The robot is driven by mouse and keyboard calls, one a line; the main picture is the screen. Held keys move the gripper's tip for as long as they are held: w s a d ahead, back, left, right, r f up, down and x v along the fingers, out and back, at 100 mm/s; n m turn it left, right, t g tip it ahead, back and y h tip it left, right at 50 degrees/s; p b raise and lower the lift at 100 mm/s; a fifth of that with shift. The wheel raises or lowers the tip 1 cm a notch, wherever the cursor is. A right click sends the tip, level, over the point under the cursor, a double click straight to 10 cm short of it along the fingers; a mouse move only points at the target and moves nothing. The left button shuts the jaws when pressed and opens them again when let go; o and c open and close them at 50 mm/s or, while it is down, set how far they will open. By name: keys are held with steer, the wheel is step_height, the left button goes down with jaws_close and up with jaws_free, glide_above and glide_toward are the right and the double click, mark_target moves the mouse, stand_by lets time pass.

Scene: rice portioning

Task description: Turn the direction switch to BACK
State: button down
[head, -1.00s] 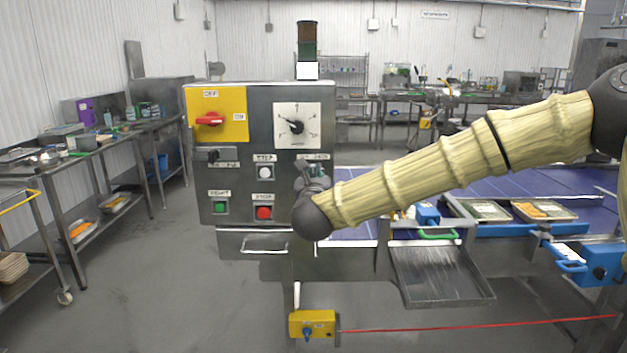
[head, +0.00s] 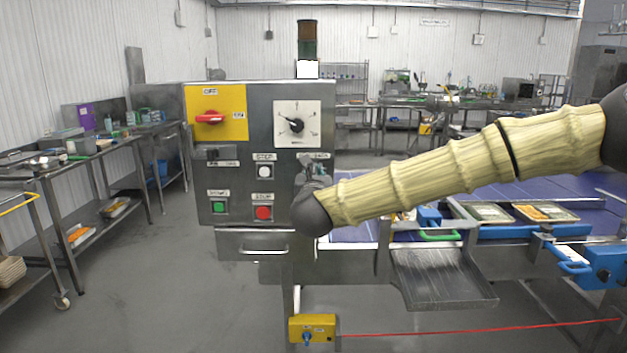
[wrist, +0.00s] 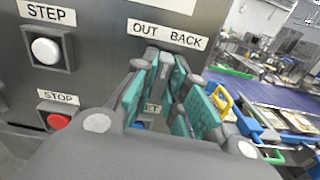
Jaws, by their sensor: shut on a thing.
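The direction switch sits under the OUT BACK label (wrist: 168,33) on the steel control panel (head: 258,130). In the wrist view my gripper (wrist: 166,72) has its teal-padded fingers closed around the switch knob, just below the label. The fingers cover most of the knob, so I cannot tell which way it points. In the head view my gripper (head: 317,182) is at the panel's right edge, partly hidden by my wrist.
The white STEP button (wrist: 46,50) and red STOP button (wrist: 58,121) are left of my fingers. The red main switch (head: 209,117) and dial (head: 296,125) are higher up. The blue conveyor (head: 480,195) with food trays lies to the right.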

steer(key=shift+m+b, duration=0.9)
steer(key=shift+b, duration=0.6)
steer(key=shift+f+m+b, duration=0.15)
steer(key=shift+m+b, duration=0.35)
steer(key=shift+b, duration=0.5)
steer(key=shift+m+b, duration=1.1)
steer(key=shift+b, duration=0.85)
steer(key=shift+m+b, duration=0.5)
steer(key=shift+b, duration=0.4)
steer(key=shift+c, duration=2)
jaws_free()
